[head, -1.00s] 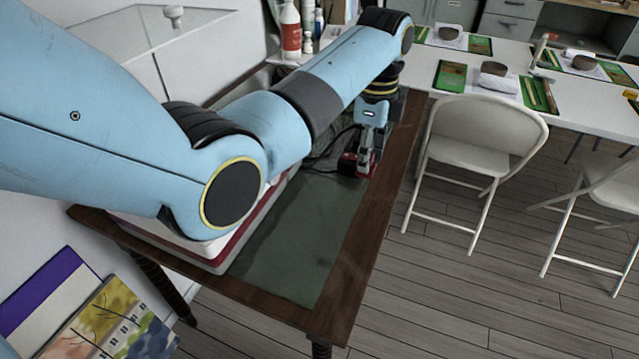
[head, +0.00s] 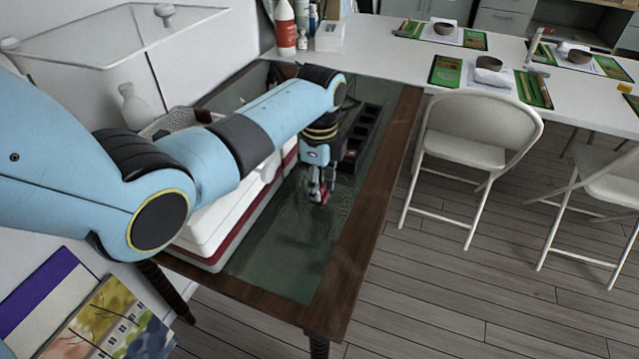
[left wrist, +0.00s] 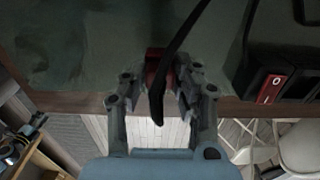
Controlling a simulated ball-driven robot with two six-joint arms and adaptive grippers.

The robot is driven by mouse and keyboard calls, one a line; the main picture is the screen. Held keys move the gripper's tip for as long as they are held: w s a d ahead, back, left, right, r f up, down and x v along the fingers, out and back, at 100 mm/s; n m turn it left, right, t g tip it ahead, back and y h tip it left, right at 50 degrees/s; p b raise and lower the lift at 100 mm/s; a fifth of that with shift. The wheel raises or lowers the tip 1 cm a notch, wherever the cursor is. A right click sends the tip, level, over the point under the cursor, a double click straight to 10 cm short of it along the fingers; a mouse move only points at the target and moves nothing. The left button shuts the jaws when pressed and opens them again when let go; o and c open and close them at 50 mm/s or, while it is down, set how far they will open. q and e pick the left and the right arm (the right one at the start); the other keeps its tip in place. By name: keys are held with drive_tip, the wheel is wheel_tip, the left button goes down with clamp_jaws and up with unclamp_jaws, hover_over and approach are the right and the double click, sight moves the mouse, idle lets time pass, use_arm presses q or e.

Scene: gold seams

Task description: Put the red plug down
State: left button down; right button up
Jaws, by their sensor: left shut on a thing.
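My left gripper (head: 320,190) is over the green-topped side table (head: 288,270), low near the surface. It is shut on the red plug (head: 326,185), which shows only as a small red patch in the head view. In the left wrist view the red plug (left wrist: 158,68) sits between the fingers of the left gripper (left wrist: 160,92), with a black cord (left wrist: 186,32) running up from it and across it. I cannot tell whether the plug touches the table. My right gripper is not in view.
A black power strip (head: 362,130) lies behind the gripper; its red switch (left wrist: 270,88) shows in the left wrist view. A white and red box (head: 215,235) stands left of the gripper. The green top in front is clear. White chairs (head: 470,130) stand to the right.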

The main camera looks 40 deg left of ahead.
use_arm(q)
drive_tip(key=shift+f, duration=0.55)
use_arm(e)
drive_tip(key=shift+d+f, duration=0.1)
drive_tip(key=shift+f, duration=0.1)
use_arm(q)
drive_tip(key=c, duration=1)
unclamp_jaws()
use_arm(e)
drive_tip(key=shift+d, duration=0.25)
use_arm(q)
wheel_tip(320, 180, up, 13)
drive_tip(key=p, duration=0.1)
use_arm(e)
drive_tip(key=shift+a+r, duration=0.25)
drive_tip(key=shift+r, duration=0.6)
